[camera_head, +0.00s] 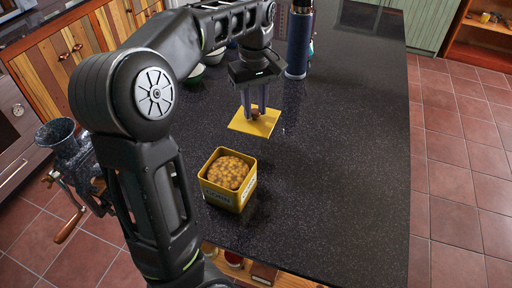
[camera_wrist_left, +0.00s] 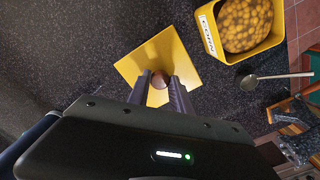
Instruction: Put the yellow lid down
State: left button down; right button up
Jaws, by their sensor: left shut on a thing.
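The yellow lid (camera_head: 243,122) is a flat square with a brown round knob, at or just above the dark countertop; I cannot tell whether it touches. My left gripper (camera_head: 254,112) points down and is shut on the knob. The lid also shows in the left wrist view (camera_wrist_left: 133,68), with the knob (camera_wrist_left: 159,80) between the fingers (camera_wrist_left: 160,84). The open yellow corn box (camera_head: 228,180) stands nearer to me, full of corn, and shows at the top right of the left wrist view (camera_wrist_left: 240,28). My right gripper is not in view.
The dark countertop (camera_head: 340,150) is clear to the right of the lid. A dark blue bottle (camera_head: 299,40) stands behind the gripper, with bowls (camera_head: 214,56) to its left. A grinder (camera_head: 66,150) with a crank stands at the left, partly behind my arm.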

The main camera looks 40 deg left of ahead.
aim_at(255, 119)
pick_arm(q)
jog(key=shift+f+p, duration=0.35)
jog(key=shift+f, duration=2.8)
jog(key=shift+f, duration=0.1)
jog(key=shift+f, duration=1.8)
jog(key=shift+f, duration=0.15)
jog(key=c, duration=1.1)
grip_release()
jog(key=shift+c, duration=0.2)
notch_tip(255, 119, up, 12)
jog(key=shift+r, duration=0.2)
